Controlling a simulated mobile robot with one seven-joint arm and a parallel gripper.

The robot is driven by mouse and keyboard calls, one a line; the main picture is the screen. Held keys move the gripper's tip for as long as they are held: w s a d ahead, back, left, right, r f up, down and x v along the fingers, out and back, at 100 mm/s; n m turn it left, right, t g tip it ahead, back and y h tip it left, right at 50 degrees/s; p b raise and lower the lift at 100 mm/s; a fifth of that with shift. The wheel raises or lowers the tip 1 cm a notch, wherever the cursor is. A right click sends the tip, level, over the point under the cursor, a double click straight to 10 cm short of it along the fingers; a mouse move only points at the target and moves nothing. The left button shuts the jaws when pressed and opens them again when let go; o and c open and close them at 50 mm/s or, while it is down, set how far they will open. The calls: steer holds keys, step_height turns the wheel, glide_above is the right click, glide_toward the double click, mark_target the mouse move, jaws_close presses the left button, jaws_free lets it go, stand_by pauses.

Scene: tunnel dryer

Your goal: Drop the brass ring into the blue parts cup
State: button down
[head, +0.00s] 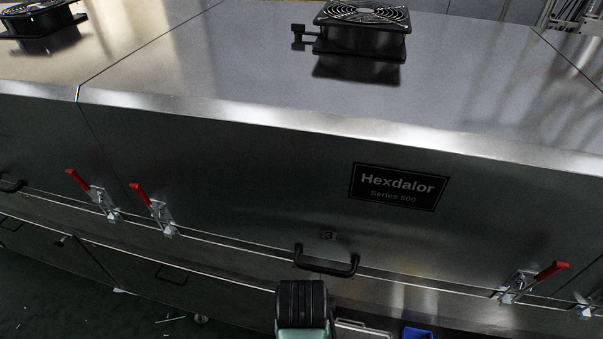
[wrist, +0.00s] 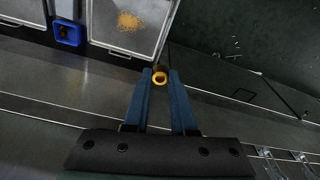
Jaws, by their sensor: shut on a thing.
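The brass ring (wrist: 160,77) shows in the wrist view between the fingertips of my gripper (wrist: 160,80), which is shut on it. The blue parts cup (wrist: 68,33) is at the upper left of the wrist view, apart from the ring. In the head view a blue edge of the cup (head: 417,334) shows at the bottom, cut off by the frame. The gripper's fingers and the ring are not visible in the head view.
The steel dryer (head: 250,180) has a black handle (head: 326,262) and red-handled clamps (head: 152,205). Dark green floor (wrist: 225,45) lies to the right in the wrist view.

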steer(key=r+p, duration=0.1)
steer(key=s+r+p, duration=0.1)
steer(key=r, duration=0.1)
steer(key=s+r+p, duration=0.1)
steer(key=r+p, duration=0.1)
steer(key=shift+r, duration=0.2)
steer(key=shift+a, duration=0.1)
steer(key=shift+w, duration=0.1)
